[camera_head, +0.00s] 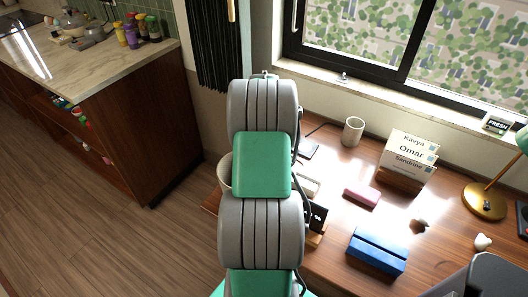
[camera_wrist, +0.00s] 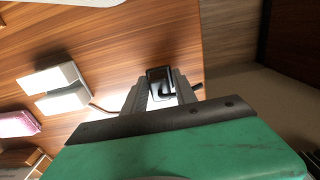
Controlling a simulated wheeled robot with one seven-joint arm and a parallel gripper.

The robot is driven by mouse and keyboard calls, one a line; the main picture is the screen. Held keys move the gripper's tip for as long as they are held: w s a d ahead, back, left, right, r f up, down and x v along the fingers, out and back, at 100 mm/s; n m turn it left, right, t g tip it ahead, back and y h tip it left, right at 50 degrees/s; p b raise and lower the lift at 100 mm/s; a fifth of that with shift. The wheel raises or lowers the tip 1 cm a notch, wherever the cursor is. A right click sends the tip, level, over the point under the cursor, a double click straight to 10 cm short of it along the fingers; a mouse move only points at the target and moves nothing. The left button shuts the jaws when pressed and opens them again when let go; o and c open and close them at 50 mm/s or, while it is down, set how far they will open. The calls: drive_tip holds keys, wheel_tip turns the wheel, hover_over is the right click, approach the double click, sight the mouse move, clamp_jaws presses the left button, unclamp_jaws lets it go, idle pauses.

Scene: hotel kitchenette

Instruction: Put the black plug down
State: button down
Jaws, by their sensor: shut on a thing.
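In the wrist view my gripper (camera_wrist: 162,88) is shut on a small black plug (camera_wrist: 158,74), whose dark housing shows between the fingertips. The plug is seen against the wooden desk (camera_wrist: 120,45), close to the desk's edge. I cannot tell whether it touches the desk top. In the head view my arm hides the gripper and the plug.
A white block-like thing (camera_wrist: 52,88) with a cable lies beside the gripper. On the desk stand a white cup (camera_head: 353,130), name cards (camera_head: 410,150), a pink block (camera_head: 361,196), a blue holder (camera_head: 377,252) and a brass lamp (camera_head: 484,203). Bare desk shows between them.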

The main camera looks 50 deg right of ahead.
drive_tip(key=shift+f+b, duration=0.35)
drive_tip(key=shift+f, duration=0.25)
drive_tip(key=c, duration=1)
unclamp_jaws()
